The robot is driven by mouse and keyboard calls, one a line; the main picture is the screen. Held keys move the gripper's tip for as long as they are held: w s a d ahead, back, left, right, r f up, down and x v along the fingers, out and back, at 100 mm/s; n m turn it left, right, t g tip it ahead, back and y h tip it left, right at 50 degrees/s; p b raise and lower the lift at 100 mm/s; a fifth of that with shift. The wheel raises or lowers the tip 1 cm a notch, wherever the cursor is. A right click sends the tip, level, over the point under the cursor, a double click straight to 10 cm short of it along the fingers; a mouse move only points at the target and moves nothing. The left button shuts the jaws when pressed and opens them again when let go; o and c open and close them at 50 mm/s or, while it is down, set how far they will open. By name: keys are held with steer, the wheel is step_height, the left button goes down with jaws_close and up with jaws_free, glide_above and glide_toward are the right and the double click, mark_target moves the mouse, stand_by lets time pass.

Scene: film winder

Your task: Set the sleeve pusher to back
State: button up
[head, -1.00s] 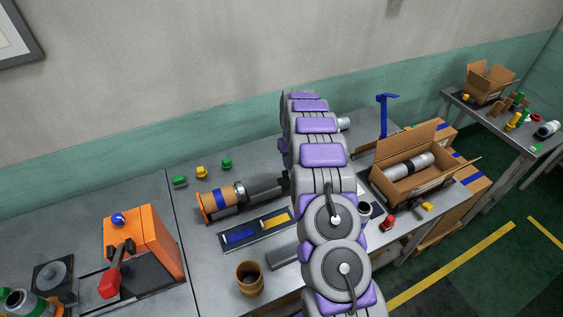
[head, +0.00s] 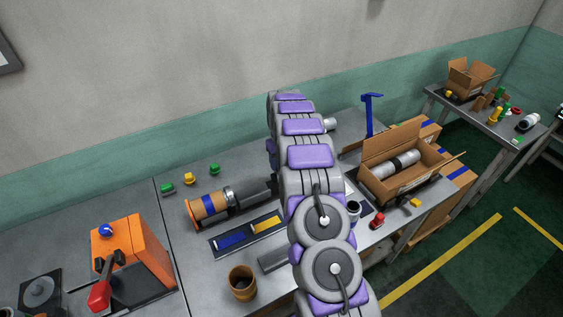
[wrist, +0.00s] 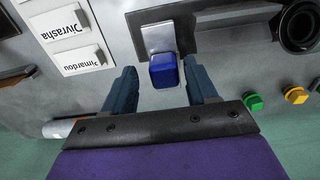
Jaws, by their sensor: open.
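In the wrist view a blue block-shaped handle (wrist: 164,72) stands at the end of a pale metal plate (wrist: 158,38); it looks like the sleeve pusher. My gripper (wrist: 160,66) is open, with one dark blue finger on each side of the handle in the picture. Gaps show on both sides, so the fingers do not appear to touch it. How deep the fingertips reach cannot be told. In the head view my arm hides the handle and gripper. The winder's roll (head: 209,205), orange-brown with a blue band, lies to the left of my arm.
A dark cylinder end (wrist: 299,25) and green (wrist: 253,102) and yellow (wrist: 295,95) buttons are right in the wrist view. White labels (wrist: 62,22) are left. A blue post (head: 369,115), open box (head: 400,170) and brown cup (head: 242,283) stand on the bench.

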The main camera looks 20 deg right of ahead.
step_height(320, 180, up, 17)
steer(key=p, duration=0.1)
steer(key=shift+d+f, duration=0.2)
steer(key=shift+d, duration=0.05)
stand_by(0.4)
steer(key=s+a+r+b, duration=0.1)
steer(key=s+a+r, duration=0.5)
steer(key=s, duration=0.4)
steer(key=s+a+r+b, duration=0.1)
steer(key=s+a+r, duration=0.3)
steer(key=s+a, duration=0.5)
steer(key=s+a+f+g+b, duration=0.1)
steer(key=s+a+f, duration=0.1)
steer(key=s, duration=1.3)
steer(key=s+a+f+b, duration=0.1)
steer(key=s+a+f, duration=0.1)
steer(key=s, duration=1.4)
steer(key=shift+s+f+m+g, duration=0.3)
steer(key=shift+f+g, duration=0.1)
steer(key=shift+f, duration=0.4)
